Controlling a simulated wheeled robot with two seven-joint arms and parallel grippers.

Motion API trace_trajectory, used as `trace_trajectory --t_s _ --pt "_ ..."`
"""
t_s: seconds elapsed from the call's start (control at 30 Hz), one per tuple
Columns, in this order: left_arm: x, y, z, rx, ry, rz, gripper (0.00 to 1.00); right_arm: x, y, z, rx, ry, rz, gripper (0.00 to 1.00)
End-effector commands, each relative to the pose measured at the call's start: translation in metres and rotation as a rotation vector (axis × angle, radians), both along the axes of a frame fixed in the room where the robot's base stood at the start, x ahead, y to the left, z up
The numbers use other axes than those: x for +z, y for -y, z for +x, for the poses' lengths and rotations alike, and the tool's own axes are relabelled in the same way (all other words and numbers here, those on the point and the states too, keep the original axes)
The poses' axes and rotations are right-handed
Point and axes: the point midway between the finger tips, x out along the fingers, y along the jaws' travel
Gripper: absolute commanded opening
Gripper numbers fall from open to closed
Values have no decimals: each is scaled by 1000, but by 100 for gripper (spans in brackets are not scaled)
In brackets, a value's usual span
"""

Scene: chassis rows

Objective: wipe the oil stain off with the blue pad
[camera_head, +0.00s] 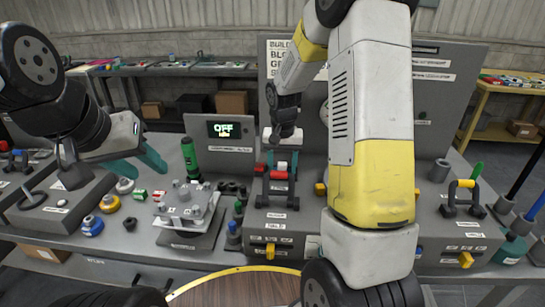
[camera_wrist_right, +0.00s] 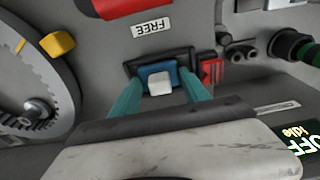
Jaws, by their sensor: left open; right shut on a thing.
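The blue pad (camera_wrist_right: 148,70), with a pale block-like grip on top, sits in a dark tray in the right wrist view. My right gripper (camera_wrist_right: 160,84) is shut on the pad, its teal fingers on either side of the pale grip. My left gripper (camera_head: 134,163) is open and empty above the left part of the bench. I cannot make out an oil stain in either view.
An OFF display (camera_head: 224,130) stands behind the bench, with a green cylinder (camera_head: 190,158) beside it. A red-handled fixture (camera_head: 278,175) stands mid-bench. A metal block with pegs (camera_head: 190,210) and colored rings lie left. A yellow-handled fixture (camera_head: 466,184) stands right. My right arm hides the centre right.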

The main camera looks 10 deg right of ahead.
Motion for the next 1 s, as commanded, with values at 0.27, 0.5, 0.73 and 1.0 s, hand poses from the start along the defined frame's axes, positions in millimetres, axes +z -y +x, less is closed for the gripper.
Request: trace_trajectory --t_s 0.27,0.5,0.73,1.0 --pt "0 0 0 0 0 0 42 1 -5 3 1 5 -1 13" --pt "0 0 0 0 0 0 42 1 -16 6 0 5 1 13" --pt "0 0 0 0 0 0 42 0 -7 4 1 7 3 13" --pt "0 0 0 0 0 0 42 -1 0 2 -1 5 1 13"
